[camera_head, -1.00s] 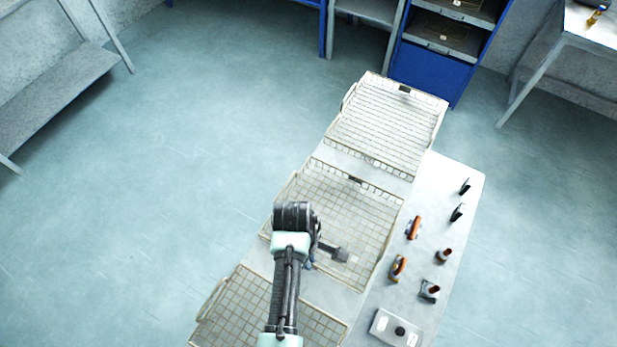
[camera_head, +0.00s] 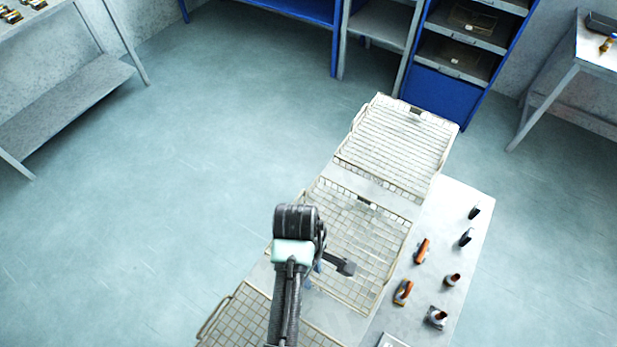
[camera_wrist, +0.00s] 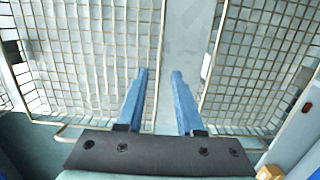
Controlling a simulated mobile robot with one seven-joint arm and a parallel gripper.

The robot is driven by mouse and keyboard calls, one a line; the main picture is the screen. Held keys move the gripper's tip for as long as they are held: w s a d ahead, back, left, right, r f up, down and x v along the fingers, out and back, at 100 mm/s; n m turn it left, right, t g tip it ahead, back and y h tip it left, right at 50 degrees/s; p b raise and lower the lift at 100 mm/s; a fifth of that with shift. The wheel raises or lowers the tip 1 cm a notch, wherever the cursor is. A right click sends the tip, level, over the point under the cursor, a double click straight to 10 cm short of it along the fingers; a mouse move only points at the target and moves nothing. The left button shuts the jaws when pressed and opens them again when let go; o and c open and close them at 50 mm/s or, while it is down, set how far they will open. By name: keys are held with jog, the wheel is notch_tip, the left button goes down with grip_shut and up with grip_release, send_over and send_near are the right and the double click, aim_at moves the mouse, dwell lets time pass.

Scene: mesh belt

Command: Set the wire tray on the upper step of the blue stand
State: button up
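Three shallow wire trays rest in a row on the pale table: a far one (camera_head: 400,140), a middle one (camera_head: 365,240) and a near one (camera_head: 240,315). I cannot tell which one the task means. In the wrist view, one tray (camera_wrist: 75,50) lies left and another (camera_wrist: 265,60) right, with a bare strip between. My gripper (camera_wrist: 161,72) points its two blue fingers over that strip, apart and with nothing between them. In the head view my arm mostly hides it. A blue-sided unit (camera_head: 432,92) with stepped shelves stands at the back right; it may be the blue stand.
A panel (camera_head: 460,215) with several knobs and handles runs along the table's right side. Grey benches stand at the far left (camera_head: 75,90) and right (camera_head: 570,90). A blue-framed shelf (camera_head: 290,10) is at the back. Floor (camera_head: 160,220) left of the table is clear.

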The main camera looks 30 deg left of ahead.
jog(key=w+r+m+t+y, duration=0.1)
jog(key=w+r+m+t, duration=0.15)
jog(key=w+r, duration=0.4)
jog(key=w+r+m+t+y, duration=0.1)
jog(key=w+r+t, duration=0.25)
jog(key=r, duration=0.65)
jog(key=w+r+m+t+y, duration=0.1)
jog(key=w+r+m+t, duration=0.15)
jog(key=w+r, duration=0.45)
notch_tip(320, 180, up, 18)
jog(key=w+d+f+m+t, duration=0.1)
jog(key=w+d+m+t, duration=0.25)
jog(key=t, duration=0.25)
jog(key=s+d+r+m+t, duration=0.2)
jog(key=s+r+t, duration=0.2)
jog(key=r, duration=0.6)
jog(key=s+d+r+m+t, duration=0.3)
jog(key=s+r, duration=0.3)
jog(key=r, duration=0.4)
jog(key=s+d+r+m+t+h, duration=0.1)
jog(key=s+r+t, duration=0.4)
jog(key=r, duration=0.6)
jog(key=shift+d+m+t, duration=0.45)
jog(key=shift+d+m, duration=0.45)
jog(key=shift+m, duration=0.05)
jog(key=shift+f, duration=0.1)
